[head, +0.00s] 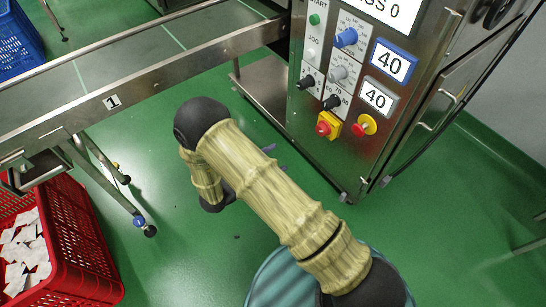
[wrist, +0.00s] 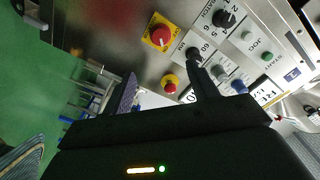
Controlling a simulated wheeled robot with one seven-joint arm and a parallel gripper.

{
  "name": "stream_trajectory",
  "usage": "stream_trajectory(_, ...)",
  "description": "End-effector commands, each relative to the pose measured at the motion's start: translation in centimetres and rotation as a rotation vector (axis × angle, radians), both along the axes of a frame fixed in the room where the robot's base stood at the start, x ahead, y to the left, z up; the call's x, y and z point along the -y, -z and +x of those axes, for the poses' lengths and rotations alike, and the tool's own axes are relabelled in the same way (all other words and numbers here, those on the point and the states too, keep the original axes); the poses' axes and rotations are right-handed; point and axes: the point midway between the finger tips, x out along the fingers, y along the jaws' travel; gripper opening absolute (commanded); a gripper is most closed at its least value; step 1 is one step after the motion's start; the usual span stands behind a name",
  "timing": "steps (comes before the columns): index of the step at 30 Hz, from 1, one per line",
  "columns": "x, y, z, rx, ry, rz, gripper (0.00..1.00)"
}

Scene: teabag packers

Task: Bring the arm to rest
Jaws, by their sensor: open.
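My gripper (wrist: 160,82) is open, with its two dark fingers apart and nothing held between them in the wrist view. My bamboo-patterned arm is bent over the green floor in the head view. There the gripper (head: 276,157) is mostly hidden behind the arm, and only small purple-grey bits show past its edge. The wrist view looks towards the machine's control panel (wrist: 215,50), which appears turned, with its knobs and red buttons beyond the fingers. I cannot tell the exact gap to the panel.
The steel machine cabinet (head: 358,152) stands at the upper right, beside my arm. A conveyor (head: 150,88) runs across the upper left. A red crate (head: 92,262) of white teabag packets stands lower left, a blue crate (head: 20,42) upper left. Green floor (head: 190,250) is clear between.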

Motion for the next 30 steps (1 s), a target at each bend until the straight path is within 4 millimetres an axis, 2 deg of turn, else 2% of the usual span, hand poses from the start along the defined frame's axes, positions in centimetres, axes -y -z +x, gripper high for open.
stream_trajectory(9, 0.1, -0.2, 0.3, -0.006, -0.004, 0.009, 0.59)
stream_trajectory(14, 0.6, -1.6, 2.7, -0.068, -0.054, 0.090, 0.59)
stream_trajectory(18, 1.1, -3.9, 6.3, -0.190, -0.170, 0.210, 0.59)
stream_trajectory(22, 1.4, -6.5, 9.0, -0.322, -0.315, 0.300, 0.59)
stream_trajectory(26, 1.7, -9.5, 10.3, -0.457, -0.475, 0.350, 0.59)
stream_trajectory(30, 2.4, -13.0, 10.3, -0.607, -0.652, 0.360, 0.59)
